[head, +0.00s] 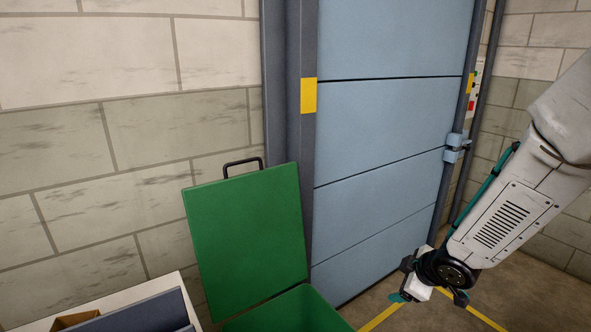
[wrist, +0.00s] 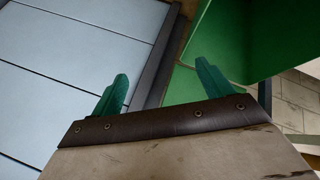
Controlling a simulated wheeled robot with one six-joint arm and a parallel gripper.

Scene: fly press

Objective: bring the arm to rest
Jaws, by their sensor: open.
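My arm (head: 505,215) comes in from the right in the head view and slopes down to the left. My gripper (head: 425,297) is at its lower end, in front of the blue door and right of the green bin. In the wrist view the two green fingers (wrist: 160,92) stand well apart with nothing between them. The gripper is open and empty. Part of the gripper is hidden behind the wrist in the head view.
A green bin (head: 290,312) with its lid (head: 247,235) raised stands left of my gripper. A blue panelled door (head: 385,130) is behind. A white box (head: 100,307) is at the lower left. Yellow lines (head: 380,318) mark the brown floor, which is clear at the lower right.

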